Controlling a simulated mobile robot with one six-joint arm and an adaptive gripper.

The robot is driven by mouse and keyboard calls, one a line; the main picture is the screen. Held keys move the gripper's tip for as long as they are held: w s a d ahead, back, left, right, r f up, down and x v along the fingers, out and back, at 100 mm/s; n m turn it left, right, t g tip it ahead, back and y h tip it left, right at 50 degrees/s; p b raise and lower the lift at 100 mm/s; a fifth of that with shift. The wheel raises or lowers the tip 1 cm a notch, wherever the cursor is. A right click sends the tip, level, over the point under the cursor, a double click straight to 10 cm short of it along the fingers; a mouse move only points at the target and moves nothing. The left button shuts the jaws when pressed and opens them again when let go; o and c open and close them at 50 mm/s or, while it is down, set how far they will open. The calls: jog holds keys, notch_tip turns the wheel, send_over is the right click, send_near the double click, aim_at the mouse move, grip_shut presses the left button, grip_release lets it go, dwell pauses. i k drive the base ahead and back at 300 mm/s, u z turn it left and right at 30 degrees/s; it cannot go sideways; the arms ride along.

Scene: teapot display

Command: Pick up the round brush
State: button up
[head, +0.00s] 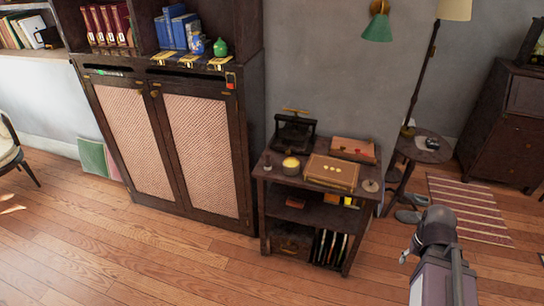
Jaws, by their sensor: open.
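A small round thing with a pale yellow top and a dark lower part (291,166) stands on the top of the dark wooden shelf stand (278,181), at its left. It looks most like the round brush, but it is too small to be sure. A small grey round piece with a knob (370,185) sits at the top's right corner. My arm reaches in from the lower right. My gripper (405,256) shows only as a small dark tip beside the wrist, over the floor right of the stand. It is open, empty as far as I see, and apart from the stand.
On the stand's top are a black press-like device (293,132), a brown box with gold marks (332,172) and a red box (353,149). A tall cabinet (178,150) stands left, a round side table (425,147) right. The floor in front is clear.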

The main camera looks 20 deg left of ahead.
aim_at(267, 164)
jog(key=u, duration=0.35)
jog(key=i, duration=1.05)
jog(key=u, duration=0.55)
